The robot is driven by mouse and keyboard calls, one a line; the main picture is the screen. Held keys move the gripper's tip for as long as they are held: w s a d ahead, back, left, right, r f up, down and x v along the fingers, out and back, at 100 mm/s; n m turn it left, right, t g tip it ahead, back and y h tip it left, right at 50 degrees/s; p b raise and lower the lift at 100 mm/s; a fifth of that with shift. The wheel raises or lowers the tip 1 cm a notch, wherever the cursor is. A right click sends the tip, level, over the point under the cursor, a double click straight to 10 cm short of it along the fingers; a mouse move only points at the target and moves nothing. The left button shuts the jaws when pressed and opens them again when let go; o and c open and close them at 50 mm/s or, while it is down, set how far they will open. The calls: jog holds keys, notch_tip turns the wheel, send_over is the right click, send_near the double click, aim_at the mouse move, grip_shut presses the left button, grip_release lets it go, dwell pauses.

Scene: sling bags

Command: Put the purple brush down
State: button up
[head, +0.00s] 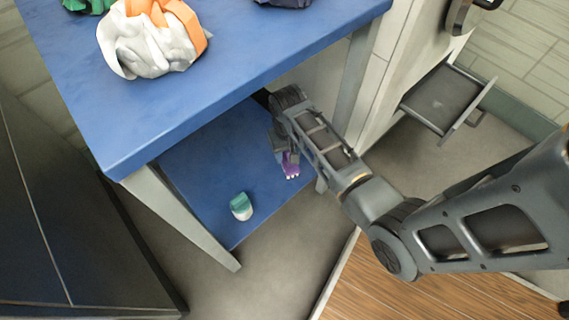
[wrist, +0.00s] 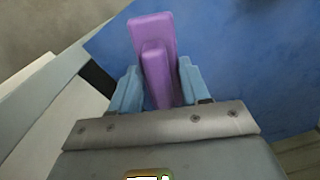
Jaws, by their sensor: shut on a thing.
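The purple brush (head: 290,164) shows below my gripper (head: 284,150) in the head view, with pale bristle tips at its lower end. In the wrist view the purple brush (wrist: 153,50) stands between the two light blue fingertips of my gripper (wrist: 158,88), which are shut on it. The brush is over or at the right part of the blue lower shelf (head: 205,165). I cannot tell whether it touches the shelf. My gripper and arm hide part of the brush in the head view.
A teal and white object (head: 241,206) stands on the lower shelf, left of the brush. The blue tabletop (head: 225,60) above holds a white and orange sling bag (head: 150,45). A table leg (head: 357,75) is close to my arm. An open drawer (head: 440,100) juts out at right.

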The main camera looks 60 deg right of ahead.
jog(key=shift+f+b, duration=0.95)
jog(key=shift+f, duration=1.5)
jog(key=shift+f, duration=0.15)
jog(key=o, duration=1.2)
